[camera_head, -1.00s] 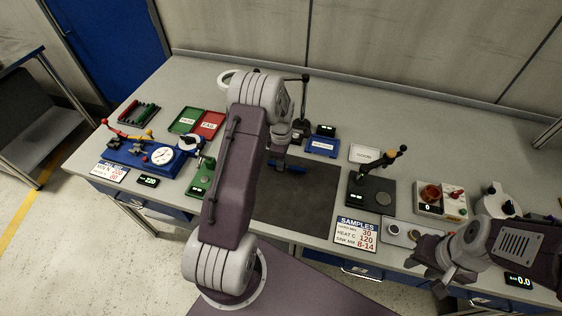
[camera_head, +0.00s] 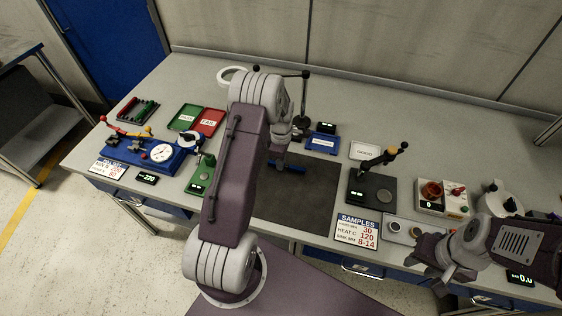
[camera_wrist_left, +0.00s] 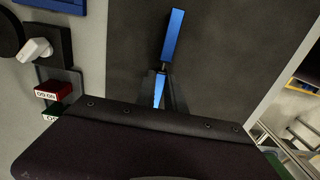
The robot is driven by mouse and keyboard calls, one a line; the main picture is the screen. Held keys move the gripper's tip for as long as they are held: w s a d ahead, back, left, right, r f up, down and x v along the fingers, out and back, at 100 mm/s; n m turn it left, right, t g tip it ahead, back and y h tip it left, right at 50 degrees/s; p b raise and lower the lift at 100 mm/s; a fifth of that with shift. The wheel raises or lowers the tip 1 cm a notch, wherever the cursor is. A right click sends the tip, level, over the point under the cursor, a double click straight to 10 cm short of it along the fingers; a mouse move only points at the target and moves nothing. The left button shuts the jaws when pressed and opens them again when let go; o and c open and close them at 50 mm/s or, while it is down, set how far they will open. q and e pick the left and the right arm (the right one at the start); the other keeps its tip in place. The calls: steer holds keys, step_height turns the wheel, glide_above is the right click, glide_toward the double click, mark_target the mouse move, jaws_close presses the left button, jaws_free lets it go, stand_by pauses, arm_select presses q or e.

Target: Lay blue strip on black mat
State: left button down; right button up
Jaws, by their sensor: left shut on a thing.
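The blue strip (camera_head: 290,169) shows over the back part of the black mat (camera_head: 305,205). My left gripper (camera_head: 279,161) is shut on the strip. In the left wrist view, the strip (camera_wrist_left: 173,36) runs out from between the left fingertips (camera_wrist_left: 160,92) over the dark mat (camera_wrist_left: 225,60). I cannot tell whether the strip touches the mat or is just above it. My left arm hides the mat's left edge in the head view. My right gripper (camera_head: 430,272) is empty at the bench's front right, its fingers looking spread apart.
Left of the mat stand a green device (camera_head: 201,176) and a blue gauge fixture (camera_head: 150,153). Green and red trays (camera_head: 208,122) lie behind. The mat's front is clear.

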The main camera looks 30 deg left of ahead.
arm_select(q)
steer(key=shift+f, duration=0.5)
stand_by(0.8)
steer(key=c, duration=1.3)
jaws_free()
steer(key=shift+c, duration=0.2)
steer(key=o, duration=0.3)
step_height(320, 180, up, 8)
steer(key=p, duration=0.6)
